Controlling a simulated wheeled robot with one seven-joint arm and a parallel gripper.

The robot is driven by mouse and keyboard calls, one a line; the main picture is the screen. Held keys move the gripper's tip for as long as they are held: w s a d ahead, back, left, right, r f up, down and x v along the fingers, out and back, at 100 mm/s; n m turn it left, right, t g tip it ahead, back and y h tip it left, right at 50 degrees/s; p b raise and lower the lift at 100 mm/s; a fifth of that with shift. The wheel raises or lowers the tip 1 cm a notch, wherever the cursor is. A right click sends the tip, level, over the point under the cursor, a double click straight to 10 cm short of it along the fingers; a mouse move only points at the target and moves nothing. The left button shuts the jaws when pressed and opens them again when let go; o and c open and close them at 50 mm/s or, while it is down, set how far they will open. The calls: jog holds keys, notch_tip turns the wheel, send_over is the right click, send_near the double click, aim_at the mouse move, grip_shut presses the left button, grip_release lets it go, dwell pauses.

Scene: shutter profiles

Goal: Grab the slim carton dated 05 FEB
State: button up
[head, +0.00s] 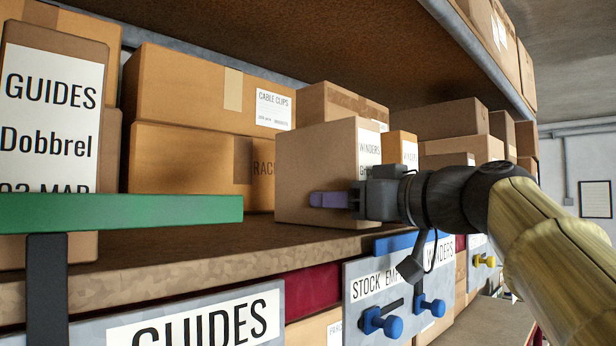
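No date reading 05 FEB can be made out. A tall slim carton (52,110) at the far left is labelled GUIDES, Dobbrel; its date ends in MAR and is partly hidden by a green bar. A carton labelled WINDERS (315,165) stands on the shelf, its lower label hidden by my gripper (328,200). A narrower carton with a WINDERS label (402,148) stands behind it to the right. My gripper shows one purple finger in front of the nearer WINDERS carton; its opening cannot be seen, nor whether it touches.
The green bar (120,212) on a dark post crosses the left foreground. Large stacked cartons (185,90) stand behind. The shelf board (190,250) is bare along its front. Below it, grey panels (385,285) carry signs and blue knobs. An upper shelf hangs above.

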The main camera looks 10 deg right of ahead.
aim_at(342, 131)
jog(key=c, duration=0.7)
jog(key=shift+r, duration=0.15)
jog(key=shift+r+b, duration=0.35)
jog(key=shift+r, duration=0.8)
jog(key=shift+r+p, duration=0.35)
jog(key=shift+r, duration=3.35)
